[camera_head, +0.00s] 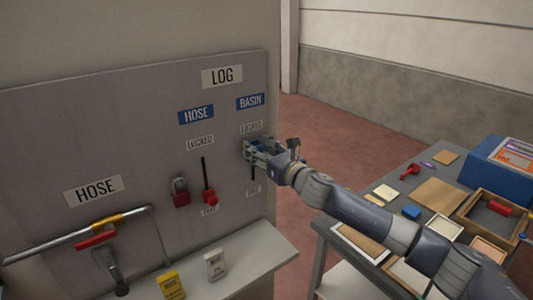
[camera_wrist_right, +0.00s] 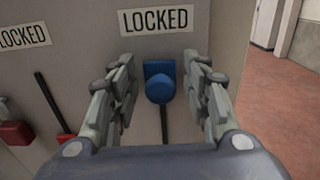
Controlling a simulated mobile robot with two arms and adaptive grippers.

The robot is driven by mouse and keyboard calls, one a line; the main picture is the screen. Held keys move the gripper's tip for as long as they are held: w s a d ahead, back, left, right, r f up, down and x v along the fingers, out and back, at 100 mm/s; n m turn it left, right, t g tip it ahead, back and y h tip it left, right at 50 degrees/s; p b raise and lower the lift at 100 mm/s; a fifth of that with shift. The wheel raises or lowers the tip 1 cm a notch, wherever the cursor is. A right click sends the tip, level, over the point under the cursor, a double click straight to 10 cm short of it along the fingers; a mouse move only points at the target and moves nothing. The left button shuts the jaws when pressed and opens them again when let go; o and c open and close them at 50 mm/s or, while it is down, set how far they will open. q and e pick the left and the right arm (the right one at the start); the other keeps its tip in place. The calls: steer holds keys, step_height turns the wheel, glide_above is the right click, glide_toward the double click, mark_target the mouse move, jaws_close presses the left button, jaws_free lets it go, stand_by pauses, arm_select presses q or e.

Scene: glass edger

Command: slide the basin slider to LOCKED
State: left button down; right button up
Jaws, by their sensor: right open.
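The basin slider has a blue knob (camera_wrist_right: 160,87), which stands at the top of its dark vertical slot (camera_wrist_right: 164,125), just below the LOCKED label (camera_wrist_right: 156,20). In the head view the blue BASIN sign (camera_head: 251,101) is above it, and my gripper mostly hides the knob. My right gripper (camera_head: 254,150) is at the panel with its fingers apart, one on each side of the knob. In the wrist view gaps show between the knob and both fingers (camera_wrist_right: 160,98). My left gripper is not in view.
To the left, the hose slider's red knob (camera_head: 210,196) is low on its slot, with a red block (camera_head: 180,192) beside it. A ledge (camera_head: 240,262) juts out below the panel (camera_head: 60,140). A cluttered table (camera_head: 340,225) stands at the right, under my right arm.

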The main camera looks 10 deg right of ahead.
steer(key=v, duration=1.2)
steer(key=shift+w, duration=0.1)
